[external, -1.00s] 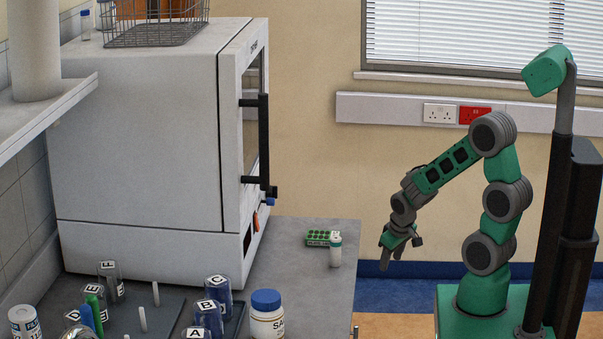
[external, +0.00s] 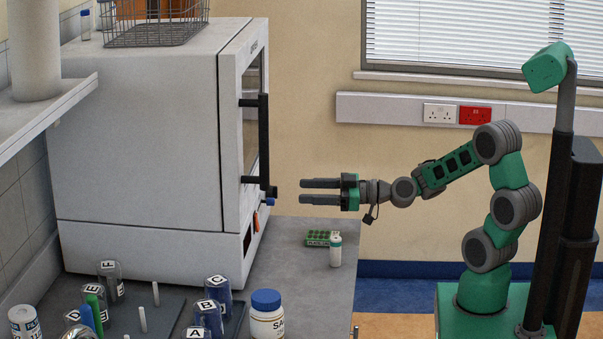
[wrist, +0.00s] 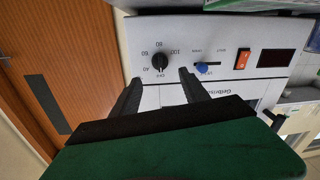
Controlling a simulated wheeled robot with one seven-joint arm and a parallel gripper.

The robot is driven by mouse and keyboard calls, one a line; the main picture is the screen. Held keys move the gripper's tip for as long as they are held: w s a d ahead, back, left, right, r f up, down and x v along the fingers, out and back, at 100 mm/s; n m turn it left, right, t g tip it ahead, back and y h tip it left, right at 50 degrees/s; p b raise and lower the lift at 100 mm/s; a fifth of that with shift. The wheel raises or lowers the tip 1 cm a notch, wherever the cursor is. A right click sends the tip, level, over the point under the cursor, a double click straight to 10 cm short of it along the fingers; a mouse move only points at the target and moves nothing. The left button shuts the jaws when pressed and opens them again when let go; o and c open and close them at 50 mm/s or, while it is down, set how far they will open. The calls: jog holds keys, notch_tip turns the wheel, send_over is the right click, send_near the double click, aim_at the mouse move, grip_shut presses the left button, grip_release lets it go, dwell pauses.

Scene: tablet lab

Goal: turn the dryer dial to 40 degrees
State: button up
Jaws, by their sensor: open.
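The dryer (external: 140,140) is a large white cabinet on the bench at left in the external view, its front seen edge-on. In the wrist view its panel appears upside down, with the black dial (wrist: 160,62) marked OFF, 40, 60, 80 and 100. The dial's pointer seems to be at or near OFF, but it is too small to be sure. My gripper (external: 301,191) is level, open and empty, pointing at the dryer front with a gap between. In the wrist view its two fingers lie to either side below the dial, not touching it.
Beside the dial are a blue vent slider (wrist: 202,69), an orange-red switch (wrist: 242,59) and a dark display (wrist: 276,58). The black door handle (external: 264,140) juts out from the dryer. A green rack (external: 318,238) and a white-capped tube (external: 335,250) stand on the bench below my gripper.

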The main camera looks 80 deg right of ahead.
aim_at(272, 192)
jog(key=w+p, duration=0.1)
jog(key=w, duration=0.6)
jog(key=shift+w+a, duration=0.3)
jog(key=shift+w, duration=0.05)
grip_shut()
jog(key=shift+f, duration=0.1)
